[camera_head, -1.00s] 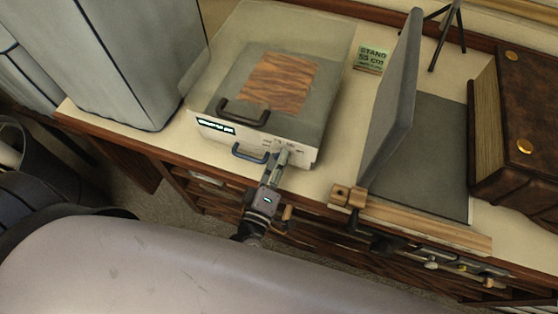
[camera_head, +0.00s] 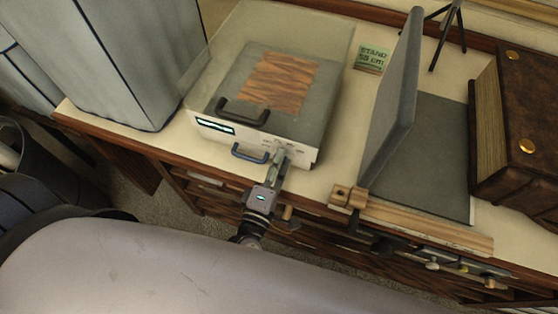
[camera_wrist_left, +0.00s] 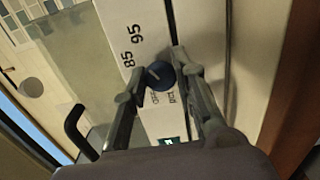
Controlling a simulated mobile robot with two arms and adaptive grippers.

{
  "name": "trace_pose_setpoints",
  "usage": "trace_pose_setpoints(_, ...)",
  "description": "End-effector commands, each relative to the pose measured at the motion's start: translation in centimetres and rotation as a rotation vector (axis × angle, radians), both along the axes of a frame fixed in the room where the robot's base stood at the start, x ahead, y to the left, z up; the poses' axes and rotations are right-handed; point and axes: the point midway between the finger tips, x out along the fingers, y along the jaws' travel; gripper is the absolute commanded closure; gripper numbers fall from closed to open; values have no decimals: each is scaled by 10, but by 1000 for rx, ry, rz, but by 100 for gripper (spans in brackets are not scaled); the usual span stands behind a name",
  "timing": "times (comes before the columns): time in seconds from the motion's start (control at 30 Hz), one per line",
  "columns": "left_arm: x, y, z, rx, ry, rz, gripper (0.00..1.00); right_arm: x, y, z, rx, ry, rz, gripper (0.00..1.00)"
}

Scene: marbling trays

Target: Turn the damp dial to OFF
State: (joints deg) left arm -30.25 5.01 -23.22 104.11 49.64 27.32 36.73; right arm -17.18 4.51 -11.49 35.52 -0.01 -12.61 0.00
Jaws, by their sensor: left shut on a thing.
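The damp dial (camera_wrist_left: 160,77) is a small dark blue knob with a light pointer line on the white front panel. In the left wrist view it sits between the two fingers of my left gripper (camera_wrist_left: 160,70), which is shut on it. The pointer line slants to the upper left; printed "85", "95" and a small "OFF" stand around the dial. In the head view my left gripper (camera_head: 281,154) reaches the right part of the panel (camera_head: 302,158) of the grey box, and the fingers hide the dial there. My right gripper is out of view.
The box has a black lid handle (camera_head: 243,112), a blue front handle (camera_head: 250,154) just left of my gripper, and a small display (camera_head: 215,127). A grey hinged board (camera_head: 392,100) and a thick brown book (camera_head: 525,130) stand at the right. A green sign (camera_head: 372,58) stands behind.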

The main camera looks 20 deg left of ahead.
Motion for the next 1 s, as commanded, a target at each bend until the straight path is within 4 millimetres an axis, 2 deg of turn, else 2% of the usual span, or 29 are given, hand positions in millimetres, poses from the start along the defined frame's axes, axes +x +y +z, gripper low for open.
trace_pose_setpoints(0.13, 0, 0, -1, -1, 2, 0, 100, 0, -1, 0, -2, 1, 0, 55)
trace_pose_setpoints(0.17, 0, 0, -1, -1, 2, 0, 74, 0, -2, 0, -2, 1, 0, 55)
trace_pose_setpoints(0.47, 0, 0, 0, 1, 1, 0, 54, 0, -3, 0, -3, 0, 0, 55)
trace_pose_setpoints(0.8, -3, 0, -1, 2, 1, 0, 54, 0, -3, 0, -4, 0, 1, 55)
trace_pose_setpoints(0.87, -9, 0, -1, 3, 3, -1, 54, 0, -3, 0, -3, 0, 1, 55)
trace_pose_setpoints(1.0, -32, 1, -2, 2, 5, -3, 54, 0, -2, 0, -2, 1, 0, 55)
